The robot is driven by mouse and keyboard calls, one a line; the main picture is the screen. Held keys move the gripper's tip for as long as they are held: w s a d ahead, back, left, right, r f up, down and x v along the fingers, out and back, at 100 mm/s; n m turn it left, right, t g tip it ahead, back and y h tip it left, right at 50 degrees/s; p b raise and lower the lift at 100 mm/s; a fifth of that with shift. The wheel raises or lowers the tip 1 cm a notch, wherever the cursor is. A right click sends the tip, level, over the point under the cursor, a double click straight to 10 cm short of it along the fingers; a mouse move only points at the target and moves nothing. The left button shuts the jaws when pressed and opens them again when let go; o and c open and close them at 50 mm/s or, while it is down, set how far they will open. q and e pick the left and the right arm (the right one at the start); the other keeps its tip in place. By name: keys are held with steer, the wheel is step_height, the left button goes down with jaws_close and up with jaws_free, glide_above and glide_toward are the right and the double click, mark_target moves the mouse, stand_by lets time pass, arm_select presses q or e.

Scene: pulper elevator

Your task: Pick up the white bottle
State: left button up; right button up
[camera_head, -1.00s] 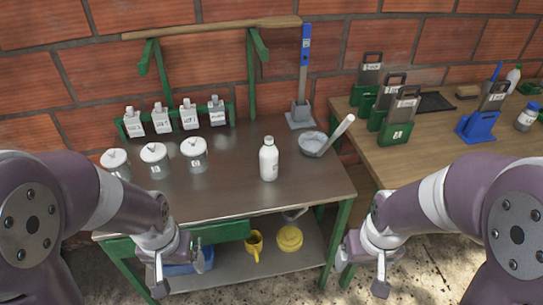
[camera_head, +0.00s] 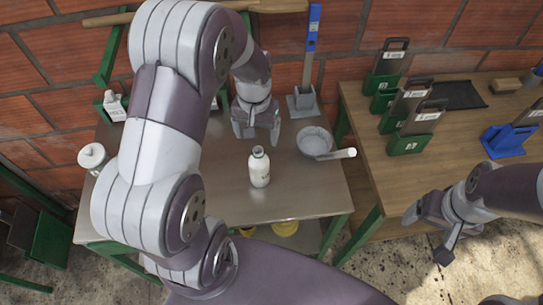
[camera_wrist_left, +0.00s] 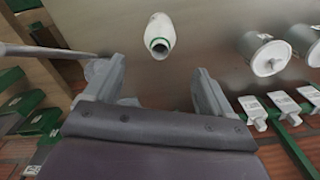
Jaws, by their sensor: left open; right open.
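The white bottle (camera_head: 259,168) stands upright on the metal table (camera_head: 300,200), left of the ladle. It also shows in the left wrist view (camera_wrist_left: 160,34), beyond and between the fingers but not held. My left gripper (camera_head: 256,132) is open and empty, just behind the bottle on its wall side and apart from it. Its fingers show in the left wrist view (camera_wrist_left: 155,88). My right gripper (camera_head: 428,236) is open and empty, low at the right near the wooden table's front edge.
A grey ladle (camera_head: 315,143) lies right of the bottle. A blue-handled tool (camera_head: 311,50) stands behind. White lidded jars (camera_wrist_left: 267,55) stand on the table, partly hidden by my left arm in the head view. A wooden table (camera_head: 390,180) holds green-based holders (camera_head: 418,130).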

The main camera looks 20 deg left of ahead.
mark_target(259, 155)
arm_select(q)
step_height(259, 155, down, 10)
steer(key=shift+f+p, duration=0.2)
steer(key=shift+p, duration=0.85)
steer(key=shift+f, duration=0.3)
steer(key=shift+w+f, duration=0.15)
steer(key=shift+w, duration=0.05)
jaws_close()
arm_select(e)
steer(key=shift+w+a+r, duration=0.1)
steer(key=shift+w+r, duration=0.05)
steer(key=shift+r, duration=0.4)
steer(key=shift+w+r, duration=0.15)
steer(key=shift+r, duration=0.35)
arm_select(q)
steer(key=shift+r, duration=0.2)
